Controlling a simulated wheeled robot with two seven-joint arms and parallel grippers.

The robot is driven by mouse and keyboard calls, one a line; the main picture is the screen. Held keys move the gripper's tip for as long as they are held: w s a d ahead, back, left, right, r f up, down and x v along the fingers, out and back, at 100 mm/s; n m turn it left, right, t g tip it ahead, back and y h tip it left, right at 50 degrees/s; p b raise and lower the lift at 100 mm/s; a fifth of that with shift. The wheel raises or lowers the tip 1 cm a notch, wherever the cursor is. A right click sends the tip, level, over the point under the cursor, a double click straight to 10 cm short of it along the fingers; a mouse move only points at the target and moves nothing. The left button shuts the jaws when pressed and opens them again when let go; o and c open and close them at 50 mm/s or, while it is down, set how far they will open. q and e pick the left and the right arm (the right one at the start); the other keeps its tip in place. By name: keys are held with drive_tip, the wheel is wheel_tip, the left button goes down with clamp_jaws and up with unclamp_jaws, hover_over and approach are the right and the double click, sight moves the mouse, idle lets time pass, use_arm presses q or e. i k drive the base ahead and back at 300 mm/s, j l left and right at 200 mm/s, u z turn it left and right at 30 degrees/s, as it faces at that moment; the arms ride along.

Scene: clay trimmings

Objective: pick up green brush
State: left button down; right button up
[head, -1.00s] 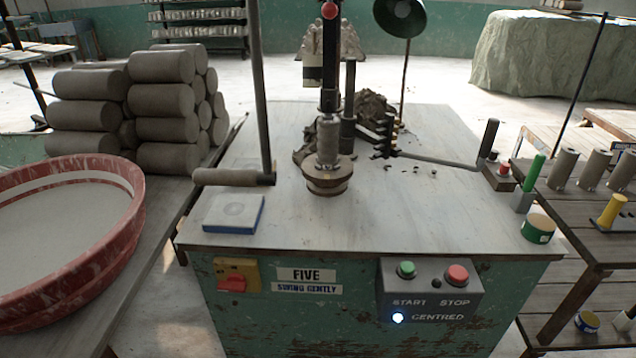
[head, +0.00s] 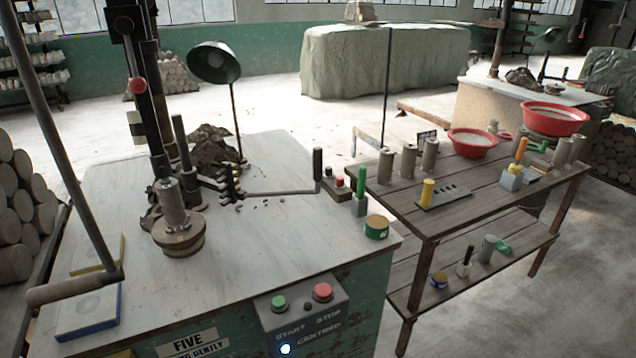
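A green upright handle (head: 361,178), which looks like the green brush, stands in a small grey block (head: 359,205) near the right corner of the machine table (head: 285,215). Its lower end is hidden in the block. A green tin (head: 376,227) with a tan top sits just in front of it. A small red-buttoned box (head: 339,188) and a black crank handle (head: 317,165) stand close on its left. Neither of my grippers is in view.
A slatted wooden bench (head: 440,212) stands to the right, with grey clay cylinders (head: 409,160), a yellow-handled tool (head: 427,192) and red basins (head: 473,143). A long lever (head: 60,160) rises at the left. The tabletop's front middle is clear.

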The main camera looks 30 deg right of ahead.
sight(362, 170)
drive_tip(key=z, duration=1.25)
